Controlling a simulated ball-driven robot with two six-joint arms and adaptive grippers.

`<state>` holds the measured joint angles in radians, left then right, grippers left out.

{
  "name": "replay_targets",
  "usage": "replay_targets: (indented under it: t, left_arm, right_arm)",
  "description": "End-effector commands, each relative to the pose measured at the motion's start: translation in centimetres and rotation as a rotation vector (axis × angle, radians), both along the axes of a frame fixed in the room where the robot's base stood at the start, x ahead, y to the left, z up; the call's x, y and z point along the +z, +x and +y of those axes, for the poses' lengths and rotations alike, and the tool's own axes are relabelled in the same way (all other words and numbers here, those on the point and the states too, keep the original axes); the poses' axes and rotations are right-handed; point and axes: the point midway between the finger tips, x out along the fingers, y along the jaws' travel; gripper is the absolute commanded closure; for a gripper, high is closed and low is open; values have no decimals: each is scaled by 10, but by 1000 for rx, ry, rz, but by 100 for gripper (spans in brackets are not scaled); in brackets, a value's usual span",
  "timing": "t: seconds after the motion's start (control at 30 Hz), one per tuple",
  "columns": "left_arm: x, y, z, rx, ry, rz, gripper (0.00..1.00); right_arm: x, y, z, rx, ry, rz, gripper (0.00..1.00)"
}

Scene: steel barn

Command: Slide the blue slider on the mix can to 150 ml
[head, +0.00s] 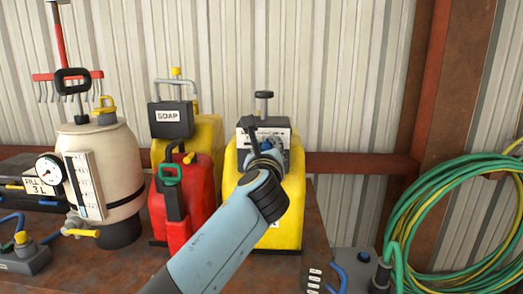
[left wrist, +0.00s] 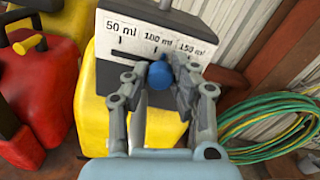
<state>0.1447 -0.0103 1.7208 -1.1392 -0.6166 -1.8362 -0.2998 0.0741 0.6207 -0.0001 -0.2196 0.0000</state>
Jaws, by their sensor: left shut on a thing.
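The mix can (head: 288,232) is yellow and stands on the bench, with a grey-topped white scale plate (left wrist: 150,38) marked 50 ml, 180 ml or 100 ml (the middle figure is hard to read) and 150 ml. The blue slider (left wrist: 159,75) is a round knob below the scale, beneath the gap between the middle mark and the 150 ml mark, nearer the middle one. My left gripper (left wrist: 155,82) is shut on the slider, one finger on each side. In the head view my left gripper (head: 266,150) covers most of the slider. My right gripper is in neither view.
A red can (head: 199,197) and a yellow soap can (head: 208,135) stand left of the mix can. A cream sprayer tank (head: 118,155) with a gauge is further left. A coiled green and yellow hose (head: 405,225) hangs at right.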

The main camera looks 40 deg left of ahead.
Motion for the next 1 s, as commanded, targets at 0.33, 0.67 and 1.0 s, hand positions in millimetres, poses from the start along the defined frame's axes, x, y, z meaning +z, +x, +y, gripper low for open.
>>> replay_targets:
  t: [0.33, 0.67, 1.0]
  left_arm:
    - [0, 16, -27, -4, -2, -2, 100]
    - [1, 16, -27, -4, -2, -2, 53]
    - [7, 16, -26, -1, 0, -4, 53]
  right_arm:
    - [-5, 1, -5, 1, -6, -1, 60]
    - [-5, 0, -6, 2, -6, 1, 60]
    - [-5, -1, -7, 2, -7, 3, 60]
